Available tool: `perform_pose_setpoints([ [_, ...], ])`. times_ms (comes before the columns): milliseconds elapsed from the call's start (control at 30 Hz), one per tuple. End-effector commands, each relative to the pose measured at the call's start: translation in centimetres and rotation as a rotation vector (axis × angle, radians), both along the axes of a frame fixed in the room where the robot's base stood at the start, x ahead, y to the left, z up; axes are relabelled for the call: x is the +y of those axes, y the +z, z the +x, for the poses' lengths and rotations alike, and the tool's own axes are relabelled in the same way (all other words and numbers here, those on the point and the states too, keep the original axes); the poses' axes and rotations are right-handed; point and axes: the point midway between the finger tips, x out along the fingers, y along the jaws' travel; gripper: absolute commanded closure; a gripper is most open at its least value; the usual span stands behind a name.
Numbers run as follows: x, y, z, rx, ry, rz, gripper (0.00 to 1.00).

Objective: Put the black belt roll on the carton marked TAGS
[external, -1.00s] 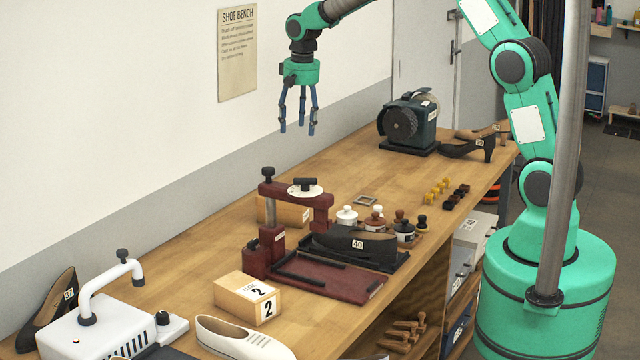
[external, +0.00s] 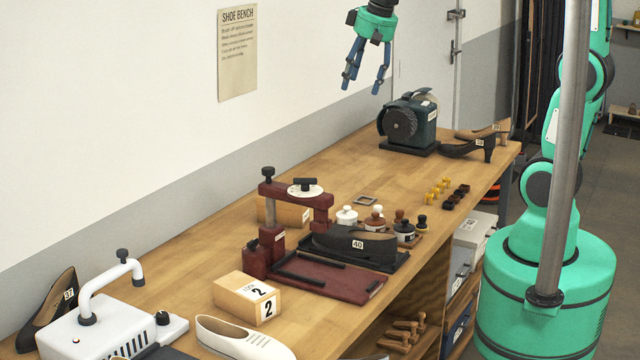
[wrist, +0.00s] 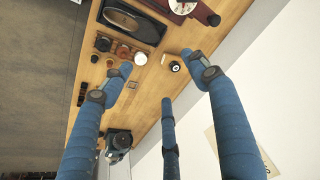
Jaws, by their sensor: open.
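My gripper (external: 362,84) is open and empty, high above the far part of the bench. Its three blue fingers (wrist: 160,80) are spread apart in the wrist view. I cannot make out a carton with the word TAGS. A tan carton (external: 284,211) stands partly hidden behind the dark red press, its marking too small to read. A small dark round thing with a pale centre (wrist: 175,67) shows between the fingers in the wrist view. I cannot tell whether it is the black belt roll. No belt roll is clear in the external view.
The dark red press (external: 322,205), a black shoe marked 40 (external: 340,244), polish jars (external: 375,218) and a carton marked 2 (external: 238,290) stand mid-bench. A grinder (external: 412,122) and shoes (external: 465,150) are at the far end. Bare bench (external: 330,165) lies along the wall.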

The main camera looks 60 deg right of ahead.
Motion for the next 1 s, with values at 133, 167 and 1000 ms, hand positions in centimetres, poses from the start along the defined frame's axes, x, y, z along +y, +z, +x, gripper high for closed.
perform_pose_setpoints([
  [133,1.0,1.0,-4.1,-0.034,0.049,-0.013,0.40],
  [167,1.2,1.1,-4.9,-0.040,0.059,-0.016,0.40],
  [1000,4.3,-1.2,-22.1,-0.190,0.292,-0.095,0.40],
])
